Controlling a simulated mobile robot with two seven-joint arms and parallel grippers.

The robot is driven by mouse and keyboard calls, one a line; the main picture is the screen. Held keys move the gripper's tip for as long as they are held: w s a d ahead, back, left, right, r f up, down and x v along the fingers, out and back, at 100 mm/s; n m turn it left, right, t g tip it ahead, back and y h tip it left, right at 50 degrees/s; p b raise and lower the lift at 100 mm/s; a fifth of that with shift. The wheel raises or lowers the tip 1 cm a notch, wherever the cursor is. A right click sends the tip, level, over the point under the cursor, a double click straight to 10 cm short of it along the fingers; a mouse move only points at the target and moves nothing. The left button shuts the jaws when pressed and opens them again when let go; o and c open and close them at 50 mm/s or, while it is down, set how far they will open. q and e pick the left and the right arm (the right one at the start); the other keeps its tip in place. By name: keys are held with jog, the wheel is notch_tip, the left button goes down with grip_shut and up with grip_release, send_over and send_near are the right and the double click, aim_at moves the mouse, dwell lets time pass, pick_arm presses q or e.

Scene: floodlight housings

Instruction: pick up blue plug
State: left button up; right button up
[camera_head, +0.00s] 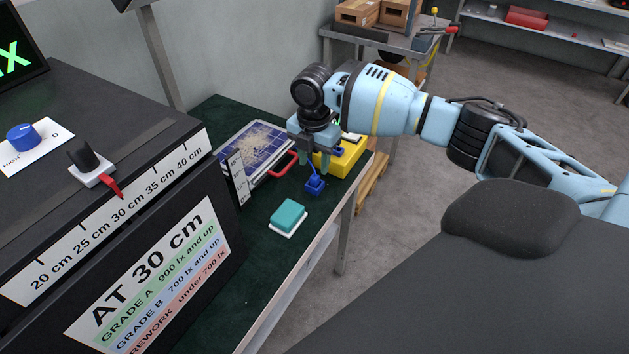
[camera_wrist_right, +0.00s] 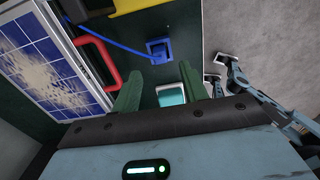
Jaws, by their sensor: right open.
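The blue plug (camera_head: 315,185) rests on the dark green bench top, near its right edge, with a blue cord running from it. It also shows in the right wrist view (camera_wrist_right: 158,50), beyond the fingertips. My right gripper (camera_head: 315,162) is open and empty above the bench, close to the plug on its far side in the head view. In the right wrist view its two green fingers (camera_wrist_right: 160,80) are spread apart, and nothing is between them at the tips. My left gripper is not in view.
A solar panel (camera_head: 252,146) with a red handle (camera_head: 285,167) lies left of the plug, and a yellow housing (camera_head: 346,158) stands behind. A teal block (camera_head: 288,214) on a white base sits nearer. A black test box (camera_head: 120,215) fills the left.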

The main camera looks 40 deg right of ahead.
aim_at(315, 176)
notch_tip(315, 176, down, 5)
jog(key=shift+d+r, duration=0.1)
jog(key=shift+d, duration=0.05)
grip_shut()
dwell(0.4)
